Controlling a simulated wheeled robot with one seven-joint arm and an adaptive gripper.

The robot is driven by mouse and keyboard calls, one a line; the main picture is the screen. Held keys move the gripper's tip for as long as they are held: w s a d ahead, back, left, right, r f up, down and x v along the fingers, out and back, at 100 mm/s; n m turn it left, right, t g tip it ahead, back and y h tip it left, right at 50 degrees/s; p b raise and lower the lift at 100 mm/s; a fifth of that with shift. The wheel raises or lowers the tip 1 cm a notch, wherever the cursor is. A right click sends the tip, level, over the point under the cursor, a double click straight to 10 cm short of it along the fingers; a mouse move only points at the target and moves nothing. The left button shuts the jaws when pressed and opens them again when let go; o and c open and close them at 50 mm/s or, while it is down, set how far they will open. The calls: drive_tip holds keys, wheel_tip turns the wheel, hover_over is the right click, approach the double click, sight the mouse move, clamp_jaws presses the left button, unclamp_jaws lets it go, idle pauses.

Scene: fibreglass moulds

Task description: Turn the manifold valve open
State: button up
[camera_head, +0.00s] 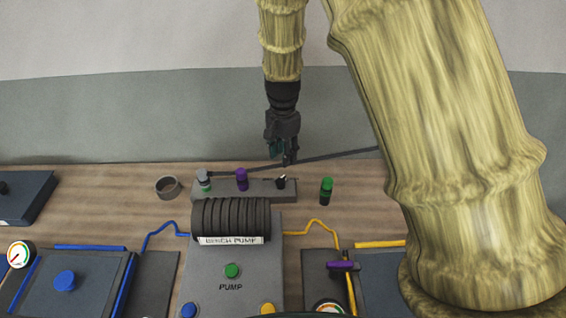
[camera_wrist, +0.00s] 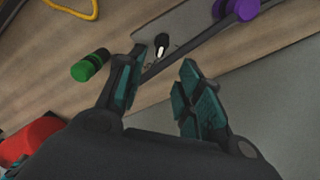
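A grey manifold block (camera_head: 262,188) lies on the bench behind the pump. It carries a grey fitting with a green band (camera_head: 203,179), a purple-topped fitting (camera_head: 242,179) and a small black-and-white fitting (camera_head: 281,182). I cannot tell which of these is the valve. My gripper (camera_head: 283,153) points down above the block's right end, near the black-and-white fitting. In the wrist view my gripper (camera_wrist: 162,68) has its teal fingers apart with nothing between them. The black-and-white fitting (camera_wrist: 161,44) shows just beyond the fingertips, apart from them, on the grey block (camera_wrist: 192,30).
A green-and-black cylinder (camera_head: 326,191) stands right of the block. The bench pump (camera_head: 231,220) is in front. A purple handle (camera_head: 341,265) is at the right mould. A grey ring-shaped cup (camera_head: 167,187) sits at left. A red object (camera_wrist: 30,138) shows in the wrist view.

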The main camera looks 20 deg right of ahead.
drive_tip(key=shift+r, duration=1.1)
